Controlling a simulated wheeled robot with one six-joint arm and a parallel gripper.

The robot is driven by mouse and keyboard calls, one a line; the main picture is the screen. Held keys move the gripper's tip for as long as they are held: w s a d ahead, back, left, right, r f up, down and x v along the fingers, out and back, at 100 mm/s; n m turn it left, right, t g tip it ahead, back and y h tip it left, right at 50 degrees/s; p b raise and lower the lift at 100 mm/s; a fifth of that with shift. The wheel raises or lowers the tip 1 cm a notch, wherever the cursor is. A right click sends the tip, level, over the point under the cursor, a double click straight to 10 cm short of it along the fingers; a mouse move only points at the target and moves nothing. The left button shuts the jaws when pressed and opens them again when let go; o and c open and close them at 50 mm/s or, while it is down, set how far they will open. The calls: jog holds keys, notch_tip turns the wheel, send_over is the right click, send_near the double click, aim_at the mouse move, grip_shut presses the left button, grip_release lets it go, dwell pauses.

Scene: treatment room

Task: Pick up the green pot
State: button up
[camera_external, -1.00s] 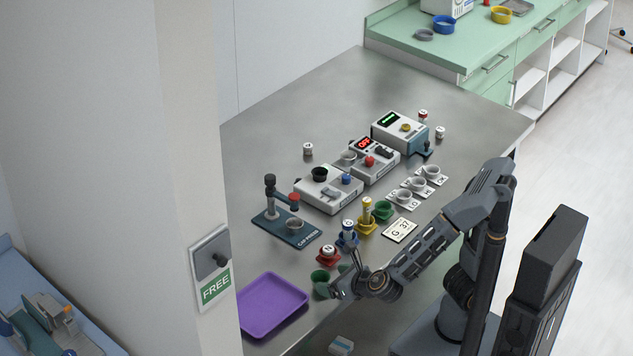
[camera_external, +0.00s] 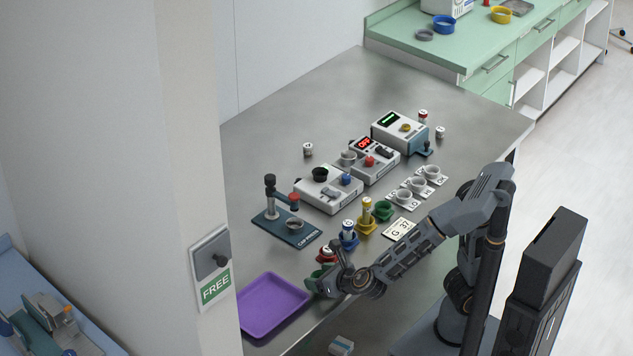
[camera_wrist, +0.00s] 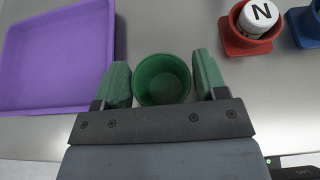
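The green pot (camera_wrist: 162,80), round and empty with its mouth up, sits between the two green-padded fingers of my gripper (camera_wrist: 162,84) in the wrist view. The fingers are apart, one on each side of the pot, with very narrow gaps; contact is hard to tell. In the external view my gripper (camera_external: 325,280) is low over the table's front edge, and it hides most of the green pot (camera_external: 317,274). Another green pot (camera_external: 384,211) stands farther back, beside the yellow one.
A purple tray (camera_external: 272,305) lies left of my gripper. A red pot (camera_wrist: 236,38) holding a jar marked N is close on the right, with a blue pot (camera_wrist: 305,28) beyond. Devices and a cup press (camera_external: 290,229) stand farther back on the metal table (camera_external: 340,90).

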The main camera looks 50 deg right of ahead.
jog(key=c, duration=0.6)
